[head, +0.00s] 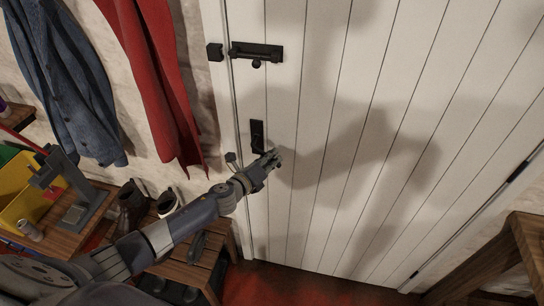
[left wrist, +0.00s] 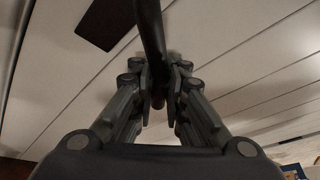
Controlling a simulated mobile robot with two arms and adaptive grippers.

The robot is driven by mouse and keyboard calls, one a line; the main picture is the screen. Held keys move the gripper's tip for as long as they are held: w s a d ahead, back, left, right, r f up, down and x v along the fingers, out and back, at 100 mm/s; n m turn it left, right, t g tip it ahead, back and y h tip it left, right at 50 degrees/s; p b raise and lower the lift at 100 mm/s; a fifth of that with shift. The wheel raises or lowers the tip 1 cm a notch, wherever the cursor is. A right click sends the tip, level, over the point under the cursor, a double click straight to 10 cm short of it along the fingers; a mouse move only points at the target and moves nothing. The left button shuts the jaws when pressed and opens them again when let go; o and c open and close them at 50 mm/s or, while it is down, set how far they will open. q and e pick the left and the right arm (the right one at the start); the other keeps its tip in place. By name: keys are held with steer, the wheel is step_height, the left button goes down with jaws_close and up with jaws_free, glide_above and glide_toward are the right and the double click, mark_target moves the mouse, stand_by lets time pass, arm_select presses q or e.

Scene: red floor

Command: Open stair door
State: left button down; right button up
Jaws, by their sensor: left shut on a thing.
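The stair door (head: 330,130) is white and planked, and it stands closed in its frame in the head view. A black handle with a backplate (head: 257,134) is on its left side. A black sliding bolt (head: 256,52) sits higher up, beside its catch (head: 215,52) on the frame. My left gripper (head: 272,160) is at the handle. In the left wrist view its fingers (left wrist: 172,88) are shut on the dark handle bar (left wrist: 150,30), and the backplate (left wrist: 102,22) shows beyond. My right gripper is not in view.
A blue jacket (head: 65,80) and a red cloth (head: 155,75) hang on the left wall. A low wooden bench (head: 200,262) with shoes and a yellow box (head: 22,185) stand at left. A wooden table (head: 500,262) is at lower right. Red floor (head: 300,285) lies before the door.

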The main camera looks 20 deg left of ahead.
arm_select(q)
steer(key=shift+a, duration=0.1)
stand_by(0.3)
steer(key=shift+s+f, duration=0.1)
steer(key=shift+s, duration=0.1)
steer(key=s+d+n+y+b, duration=0.1)
steer(key=s+d, duration=0.3)
steer(key=s, duration=0.6)
steer(key=s+d+n+y+b, duration=0.1)
steer(key=s+d+y+b, duration=0.1)
steer(key=s+d, duration=0.3)
steer(key=s+d+n+y+b, duration=0.1)
steer(key=s+d, duration=0.3)
steer(key=s, duration=1)
steer(key=shift+s+d+n+y, duration=0.3)
steer(key=shift+d+n+y, duration=0.1)
steer(key=shift+y, duration=0.2)
steer(key=shift+f, duration=0.1)
